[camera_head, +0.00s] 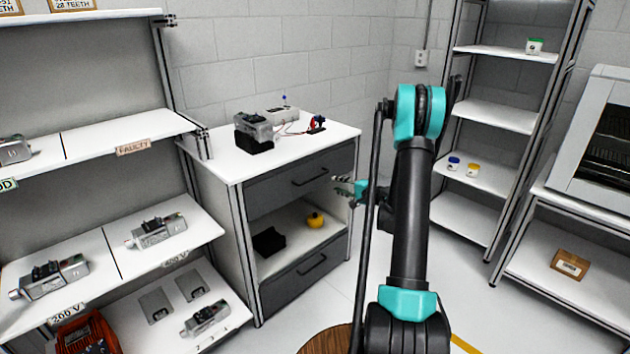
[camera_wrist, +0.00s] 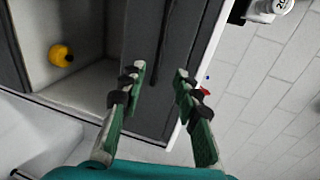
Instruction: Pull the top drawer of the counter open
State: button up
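The counter (camera_head: 222,170) stands left of centre in the head view, with a white top and dark grey drawers. Its top drawer (camera_head: 272,190) looks shut, with a dark bar handle (camera_head: 311,178) on its front. My gripper (camera_head: 338,183) is in front of the drawer's right end, to the right of the handle. In the wrist view my gripper (camera_wrist: 160,74) is open and empty, its two green fingers spread toward the dark drawer front (camera_wrist: 180,40). The handle (camera_wrist: 163,48) shows as a dark bar beyond the fingers. I see no contact with it.
Below the top drawer is an open shelf with a yellow object (camera_head: 315,220) and a black box (camera_head: 268,241). A lower drawer (camera_head: 300,275) sits beneath. A servo device (camera_head: 254,130) is on the counter top. Shelves stand left and right, with free floor before the counter.

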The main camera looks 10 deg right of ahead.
aim_at(315, 178)
jog(key=x, duration=1.4)
jog(key=shift+w+a, duration=0.15)
jog(key=shift+w, duration=0.1)
grip_shut()
